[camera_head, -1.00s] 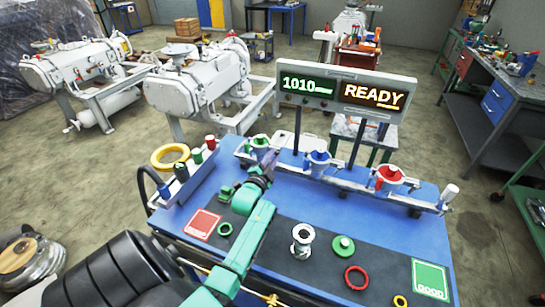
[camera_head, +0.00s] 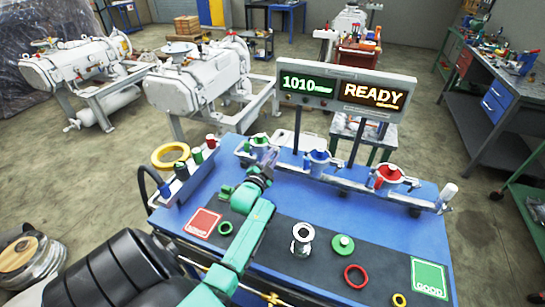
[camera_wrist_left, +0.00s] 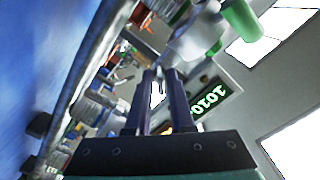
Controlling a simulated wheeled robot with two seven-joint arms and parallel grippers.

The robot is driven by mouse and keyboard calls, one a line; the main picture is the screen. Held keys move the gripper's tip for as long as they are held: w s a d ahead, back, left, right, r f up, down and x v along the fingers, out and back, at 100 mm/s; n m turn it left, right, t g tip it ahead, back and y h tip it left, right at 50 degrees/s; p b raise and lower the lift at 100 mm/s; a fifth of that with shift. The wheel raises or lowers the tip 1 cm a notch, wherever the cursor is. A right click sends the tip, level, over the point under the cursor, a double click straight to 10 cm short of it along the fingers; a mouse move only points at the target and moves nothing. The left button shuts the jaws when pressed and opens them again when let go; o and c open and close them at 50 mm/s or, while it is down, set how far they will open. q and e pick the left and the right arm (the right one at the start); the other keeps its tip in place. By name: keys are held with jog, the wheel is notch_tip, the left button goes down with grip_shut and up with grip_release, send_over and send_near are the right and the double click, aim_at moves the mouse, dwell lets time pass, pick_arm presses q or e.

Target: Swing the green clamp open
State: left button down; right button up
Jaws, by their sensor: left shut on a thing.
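The green clamp (camera_head: 259,140) sits on the leftmost port of the white rail at the back of the blue bench. My left gripper (camera_head: 268,160) reaches up to it from the front, its tips just below and partly in front of it. In the left wrist view its two dark fingers (camera_wrist_left: 160,88) are close together, with a small pale part between the tips. The gripper is shut on part of the green clamp, though the exact contact is hard to see. My right gripper is in neither view.
A blue clamp (camera_head: 317,160) and a red clamp (camera_head: 387,176) stand further right on the rail. A display (camera_head: 345,92) reading 1010 and READY rises behind. A yellow ring (camera_head: 170,156) is at the left.

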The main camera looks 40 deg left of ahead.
pick_arm(q)
jog(key=s+m+h, duration=0.1)
jog(key=s+h, duration=0.1)
jog(key=s+a+m+t+h+p, duration=0.1)
jog(key=s+h, duration=0.1)
jog(key=shift+s+a+r, duration=0.1)
jog(key=shift+s+a, duration=0.1)
jog(key=shift+s, duration=0.2)
jog(key=c, duration=0.8)
grip_release()
jog(key=shift+a, duration=0.1)
jog(key=s+d+b, duration=0.1)
jog(key=s, duration=1.3)
jog(key=shift+s+d+b, duration=0.15)
jog(key=shift+s+b, duration=0.2)
jog(key=shift+b, duration=0.05)
